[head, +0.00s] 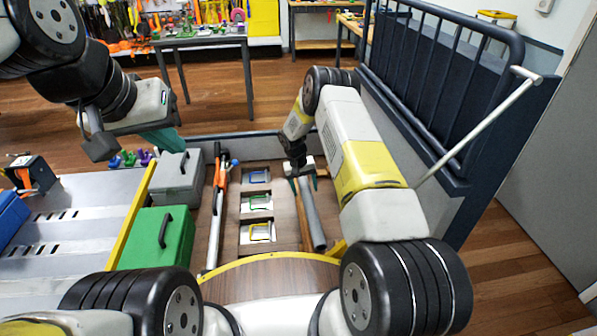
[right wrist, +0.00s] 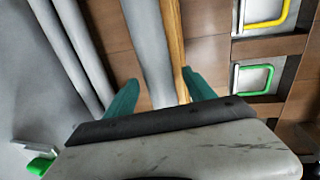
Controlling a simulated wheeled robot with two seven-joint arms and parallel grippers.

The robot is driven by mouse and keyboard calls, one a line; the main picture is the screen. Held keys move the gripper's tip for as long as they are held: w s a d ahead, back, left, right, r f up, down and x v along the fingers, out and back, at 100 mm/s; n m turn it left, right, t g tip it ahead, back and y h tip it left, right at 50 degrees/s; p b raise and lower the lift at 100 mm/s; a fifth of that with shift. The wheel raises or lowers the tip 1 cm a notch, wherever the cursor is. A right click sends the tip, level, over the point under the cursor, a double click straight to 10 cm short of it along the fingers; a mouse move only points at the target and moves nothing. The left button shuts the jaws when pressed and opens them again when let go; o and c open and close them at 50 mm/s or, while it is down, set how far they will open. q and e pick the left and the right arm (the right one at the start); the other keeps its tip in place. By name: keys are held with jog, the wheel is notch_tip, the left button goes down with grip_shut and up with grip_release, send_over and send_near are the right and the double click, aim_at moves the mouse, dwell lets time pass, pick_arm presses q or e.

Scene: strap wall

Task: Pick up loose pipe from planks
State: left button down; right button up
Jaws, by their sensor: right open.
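A grey pipe (head: 313,220) lies lengthwise on the brown planks, beside a thin tan wooden strip (head: 301,222). My right gripper (head: 304,184) is open over the pipe's far part. In the right wrist view, the pipe (right wrist: 150,50) runs between the two teal fingers of the right gripper (right wrist: 160,88), with the wooden strip (right wrist: 174,45) close to the right finger. The gripper's body hides the pipe's nearer part there, and contact is not clear. My left gripper (head: 163,138) hangs at the upper left, away from the pipe; its finger gap is not clear.
Left of the pipe are trays with blue, green and yellow handles (head: 257,232) and an orange-and-grey tool (head: 219,190). A green case (head: 155,240) and a grey case (head: 178,180) stand further left. A dark railed wall (head: 440,90) with a light bar (head: 480,128) rises at right.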

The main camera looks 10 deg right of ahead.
grip_shut()
dwell(0.3)
